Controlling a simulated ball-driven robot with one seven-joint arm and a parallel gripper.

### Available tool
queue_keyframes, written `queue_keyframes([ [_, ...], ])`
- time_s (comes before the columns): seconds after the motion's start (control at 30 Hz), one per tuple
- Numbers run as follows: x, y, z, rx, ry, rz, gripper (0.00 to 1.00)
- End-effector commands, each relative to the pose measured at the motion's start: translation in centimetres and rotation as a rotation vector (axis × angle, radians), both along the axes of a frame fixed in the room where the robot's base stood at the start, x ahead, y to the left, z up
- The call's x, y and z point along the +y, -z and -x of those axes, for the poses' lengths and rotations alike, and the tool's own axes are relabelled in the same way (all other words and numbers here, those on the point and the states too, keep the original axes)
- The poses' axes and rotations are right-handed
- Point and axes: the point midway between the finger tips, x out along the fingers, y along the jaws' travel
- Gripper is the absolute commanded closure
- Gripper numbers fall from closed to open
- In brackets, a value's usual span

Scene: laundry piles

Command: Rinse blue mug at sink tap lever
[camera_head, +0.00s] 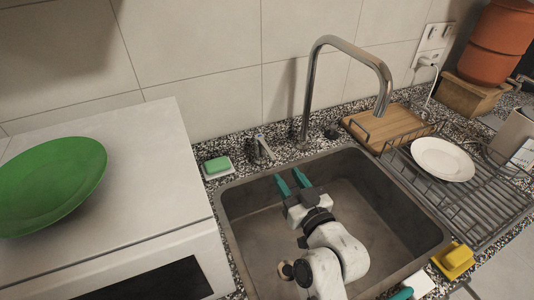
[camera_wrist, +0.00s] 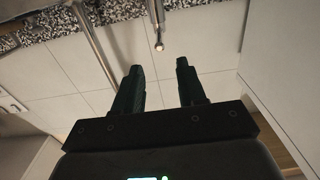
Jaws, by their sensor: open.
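The tap lever (camera_head: 262,148) is a short metal handle on the counter behind the sink, left of the tall curved tap (camera_head: 309,85). In the wrist view the lever (camera_wrist: 155,22) shows at the top, just beyond the fingertips. My gripper (camera_head: 290,181) is over the back left part of the sink (camera_head: 368,192), with its two teal fingers pointing towards the back wall. It is open and empty, apart from the lever; the wrist view shows a clear gap between the fingers (camera_wrist: 159,68). I see no blue mug in either view.
A green plate (camera_head: 52,183) lies on the white appliance (camera_head: 150,150) at left. A green sponge (camera_head: 217,165) sits beside the lever. Right of the sink are a dish rack (camera_head: 468,207) with a white plate (camera_head: 442,158), a wooden board (camera_head: 385,125) and a yellow sponge (camera_head: 457,258).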

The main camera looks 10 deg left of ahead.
Motion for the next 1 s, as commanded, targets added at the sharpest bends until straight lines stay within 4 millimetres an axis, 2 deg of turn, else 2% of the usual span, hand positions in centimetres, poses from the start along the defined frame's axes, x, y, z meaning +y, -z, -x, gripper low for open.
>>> queue_keyframes([
  [0.17,0.9,-0.3,-1.3,0.000,-0.001,0.000,0.60],
  [0.63,5.1,-0.1,-7.5,0.001,-0.001,0.001,0.60],
  [0.8,5.8,-0.1,-8.6,0.000,-0.001,0.001,0.60],
  [1.0,6.0,0.0,-8.9,0.001,0.000,0.001,0.60],
])
